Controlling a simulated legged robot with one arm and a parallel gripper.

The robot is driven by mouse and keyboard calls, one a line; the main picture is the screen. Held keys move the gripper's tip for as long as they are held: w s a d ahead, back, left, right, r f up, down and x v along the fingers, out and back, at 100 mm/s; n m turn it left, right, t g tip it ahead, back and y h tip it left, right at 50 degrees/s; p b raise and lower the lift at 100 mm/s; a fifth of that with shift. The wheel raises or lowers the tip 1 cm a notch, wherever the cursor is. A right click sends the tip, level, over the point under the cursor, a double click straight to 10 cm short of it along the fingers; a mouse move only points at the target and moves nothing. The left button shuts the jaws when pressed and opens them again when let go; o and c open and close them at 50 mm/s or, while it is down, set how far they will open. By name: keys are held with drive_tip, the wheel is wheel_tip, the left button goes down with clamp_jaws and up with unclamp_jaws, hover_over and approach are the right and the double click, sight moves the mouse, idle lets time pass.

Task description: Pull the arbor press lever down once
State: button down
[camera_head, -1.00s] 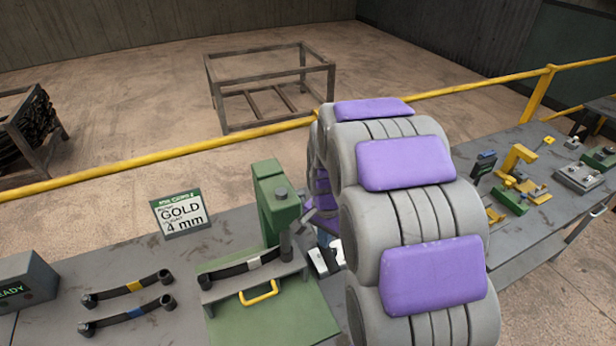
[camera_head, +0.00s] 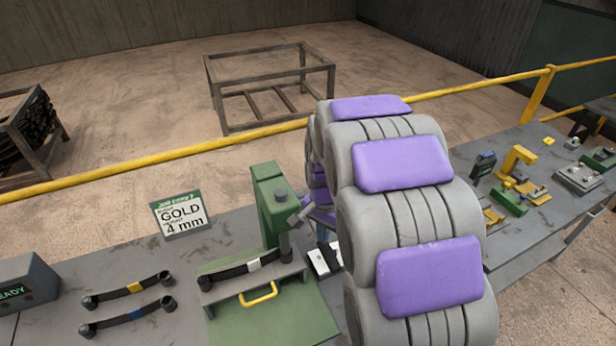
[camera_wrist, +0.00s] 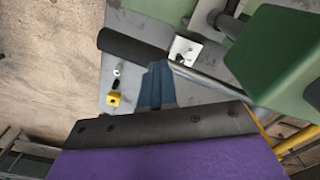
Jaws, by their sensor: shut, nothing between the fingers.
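The green arbor press (camera_head: 268,192) stands on the bench, left of my arm. It also fills the right of the wrist view (camera_wrist: 285,55). My arm mostly hides the lever in the head view.
Two leaf springs, yellow-banded (camera_head: 130,289) and blue-banded (camera_head: 130,318), lie left of the press. A sign (camera_head: 181,214) reads GOLD 4 mm. A yellow rail (camera_head: 150,160) runs behind the bench. Yellow and green fixtures (camera_head: 515,190) stand to the right.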

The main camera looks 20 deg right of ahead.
drive_tip(key=shift+w+r+p, duration=0.2)
drive_tip(key=shift+r, duration=0.45)
drive_tip(key=shift+w+r+p, duration=0.25)
drive_tip(key=shift+r, duration=0.4)
drive_tip(key=shift+w+r+p, duration=0.2)
drive_tip(key=shift+r, duration=0.45)
drive_tip(key=s+r, duration=0.4)
drive_tip(key=s, duration=0.8)
drive_tip(key=shift+a+f, duration=0.1)
drive_tip(key=s+a+f+n+g+b, duration=0.1)
drive_tip(key=s+a+f+n+b, duration=0.4)
drive_tip(key=s, duration=0.3)
drive_tip(key=s+a+f+n+b, duration=0.6)
drive_tip(key=s+n+b, duration=0.1)
drive_tip(key=s+b, duration=0.1)
drive_tip(key=shift+g, duration=0.4)
drive_tip(key=shift+f, duration=0.1)
drive_tip(key=shift+a, duration=0.1)
